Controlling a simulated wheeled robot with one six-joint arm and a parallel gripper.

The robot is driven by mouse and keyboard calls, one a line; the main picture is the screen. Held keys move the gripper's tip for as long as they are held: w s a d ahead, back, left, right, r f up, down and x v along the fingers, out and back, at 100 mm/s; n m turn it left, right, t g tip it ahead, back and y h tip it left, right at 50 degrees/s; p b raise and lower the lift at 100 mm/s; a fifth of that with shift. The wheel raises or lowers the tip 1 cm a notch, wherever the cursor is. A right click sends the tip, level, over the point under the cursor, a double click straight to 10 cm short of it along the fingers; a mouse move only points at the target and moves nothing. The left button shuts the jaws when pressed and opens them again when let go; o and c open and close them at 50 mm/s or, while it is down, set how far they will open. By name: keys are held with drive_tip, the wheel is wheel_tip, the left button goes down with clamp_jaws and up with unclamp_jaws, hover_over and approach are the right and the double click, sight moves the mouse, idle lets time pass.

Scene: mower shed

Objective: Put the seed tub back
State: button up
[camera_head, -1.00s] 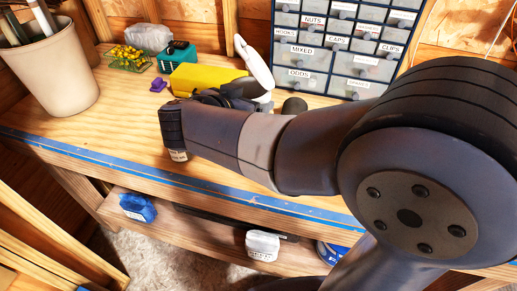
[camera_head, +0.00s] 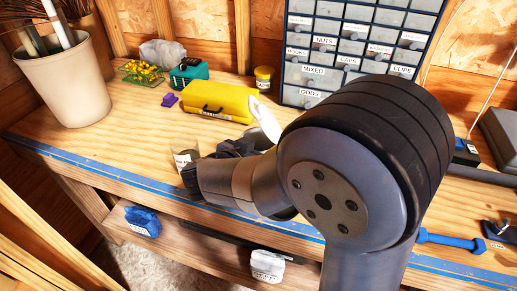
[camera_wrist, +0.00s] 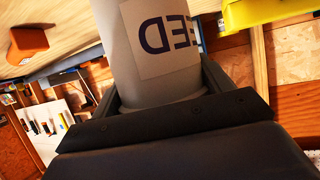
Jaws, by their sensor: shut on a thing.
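In the wrist view a pale grey-white round tub (camera_wrist: 158,78) sits between the dark fingers of my gripper (camera_head: 190,177). Its label is upside down there and shows "EED", with the first letter cut off; I take it as the seed tub. My gripper is shut on it. In the head view my gripper is low over the front part of the workbench (camera_head: 135,122), near its blue-edged front.
A yellow case (camera_head: 217,101), teal box (camera_head: 188,73) and yellow-lidded jar (camera_head: 264,78) stand behind. A drawer cabinet (camera_head: 345,45) is at the back, a beige pot (camera_head: 65,85) at left. The lower shelf (camera_head: 195,245) holds a blue item (camera_head: 142,221) and white labelled container (camera_head: 267,265).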

drive_tip(key=shift+f, duration=0.1)
drive_tip(key=o, duration=1.6)
drive_tip(key=shift+f, duration=0.1)
drive_tip(key=v, duration=1.2)
drive_tip(key=shift+r, duration=0.25)
